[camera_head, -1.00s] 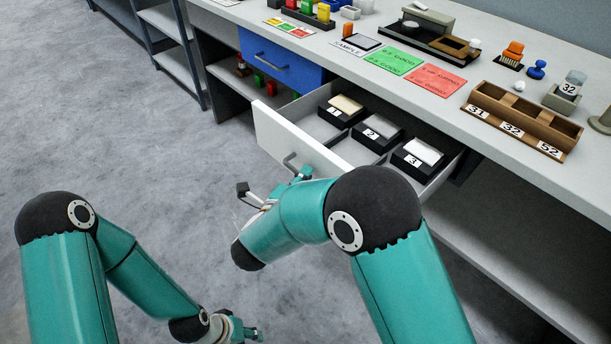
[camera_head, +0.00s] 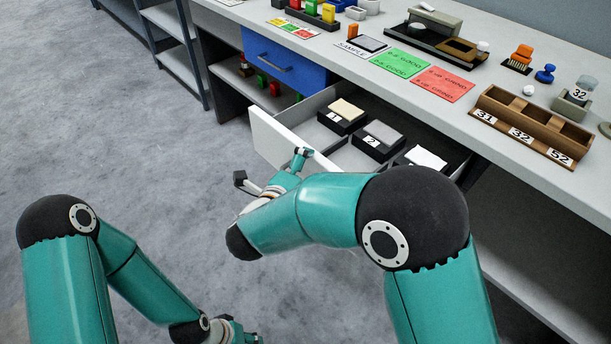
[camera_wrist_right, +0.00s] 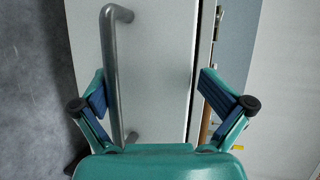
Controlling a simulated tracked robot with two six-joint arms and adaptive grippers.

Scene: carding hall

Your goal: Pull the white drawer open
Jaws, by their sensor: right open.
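The white drawer (camera_head: 268,138) stands pulled out from under the bench. Three dark boxes with cards sit inside it, numbered labels showing on two. My right gripper (camera_head: 270,168) is at the drawer front, open. In the right wrist view the open right gripper (camera_wrist_right: 153,88) faces the white drawer front (camera_wrist_right: 155,50). The grey bar handle (camera_wrist_right: 112,60) lies between its fingers, close to the left one, and is not gripped. In the head view my right gripper and arm hide the handle. My left gripper (camera_head: 247,336) is low at the bottom edge, its fingers too small to judge.
A closed blue drawer (camera_head: 283,62) is left of the white one. The bench top (camera_head: 440,115) holds a wooden tray (camera_head: 520,128), coloured cards and small items. A grey shelf rack (camera_head: 168,45) stands at the left. The floor left of the bench is clear.

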